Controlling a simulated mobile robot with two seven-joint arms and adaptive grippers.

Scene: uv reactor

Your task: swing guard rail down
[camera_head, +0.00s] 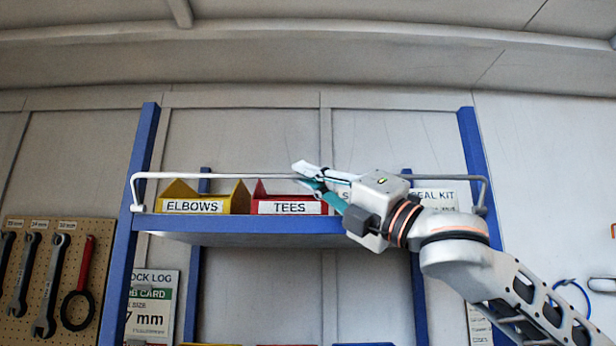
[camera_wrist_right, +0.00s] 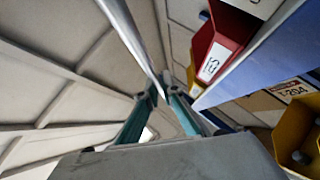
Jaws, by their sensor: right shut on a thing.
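The guard rail (camera_head: 225,176) is a thin pale bar with bent ends, running across the front of the blue-framed upper shelf (camera_head: 250,224). It stands raised above the shelf's front edge, in front of the bins. My right gripper (camera_head: 306,174) reaches in from the right and is shut on the rail near its middle. In the right wrist view the rail (camera_wrist_right: 138,45) runs between the teal fingers of the gripper (camera_wrist_right: 160,96). The gripper and wrist hide part of the rail's right half. My left gripper is not in view.
A yellow ELBOWS bin (camera_head: 205,198) and a red TEES bin (camera_head: 289,204) stand on the shelf behind the rail. Blue posts (camera_head: 132,215) flank the shelf. A pegboard with wrenches (camera_head: 51,285) hangs at left. More bins show at the bottom edge.

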